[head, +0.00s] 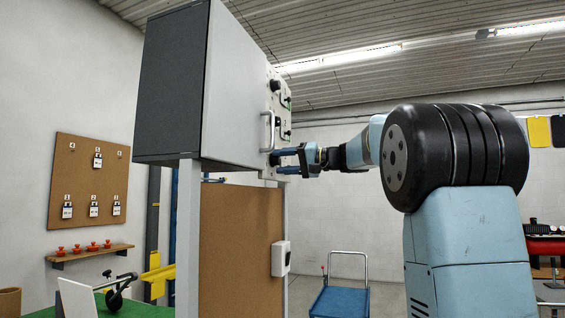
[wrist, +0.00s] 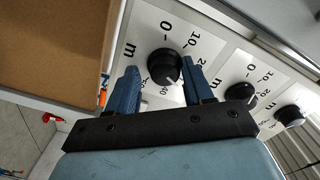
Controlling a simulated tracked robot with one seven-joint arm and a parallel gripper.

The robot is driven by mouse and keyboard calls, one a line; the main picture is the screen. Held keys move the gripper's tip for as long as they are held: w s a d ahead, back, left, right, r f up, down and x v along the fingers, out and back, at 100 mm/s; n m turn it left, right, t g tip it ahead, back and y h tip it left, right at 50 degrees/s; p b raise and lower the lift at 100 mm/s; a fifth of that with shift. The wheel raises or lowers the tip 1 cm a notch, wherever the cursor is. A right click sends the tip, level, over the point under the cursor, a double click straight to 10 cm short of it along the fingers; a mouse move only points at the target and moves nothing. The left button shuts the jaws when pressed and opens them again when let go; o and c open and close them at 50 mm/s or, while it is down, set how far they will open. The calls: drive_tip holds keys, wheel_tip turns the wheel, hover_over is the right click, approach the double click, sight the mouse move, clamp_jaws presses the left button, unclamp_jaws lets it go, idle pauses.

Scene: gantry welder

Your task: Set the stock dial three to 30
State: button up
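The nearest black dial (wrist: 164,66) sits on a white panel in the wrist view, with a sideways mark beside it that looks like a 3. Its scale shows 0, 10 and 40; the numbers between are partly hidden by my right finger. A pale mark shows low on the knob, towards the 40 side, but its exact reading is unclear. My gripper (wrist: 160,80) is open, its two blue fingers either side of this dial, with a visible gap at the left finger. In the head view, my gripper (head: 284,162) is at the cabinet's lower front, and the dial is hidden.
Two more black dials, one (wrist: 240,95) and another (wrist: 289,116), line up to the right. In the head view, a handle (head: 268,131) stands out from the grey cabinet (head: 232,95) above my gripper. A blue cart (head: 340,300) stands on the floor beyond.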

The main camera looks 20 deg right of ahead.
drive_tip(key=shift+o, duration=0.6)
drive_tip(key=shift+r, duration=0.1)
drive_tip(key=v, duration=1.3)
drive_tip(key=shift+s+d, duration=0.25)
drive_tip(key=shift+d, duration=0.1)
drive_tip(key=shift+a, duration=0.1)
drive_tip(key=s+a+f+m+g+h, duration=0.1)
drive_tip(key=s+a+f+g+h, duration=0.15)
drive_tip(key=s+a+f, duration=0.5)
drive_tip(key=s+a+f+m+g+h, duration=0.15)
drive_tip(key=s+a+f+h, duration=0.3)
drive_tip(key=f, duration=0.65)
drive_tip(key=s+f+n+g+h, duration=0.1)
drive_tip(key=s+f+n+h, duration=0.2)
drive_tip(key=s+f, duration=1.4)
wheel_tip(320, 180, down, 3)
drive_tip(key=h, duration=0.4)
drive_tip(key=shift+d+h, duration=0.3)
drive_tip(key=shift+d, duration=0.05)
drive_tip(key=shift+s+r, duration=0.1)
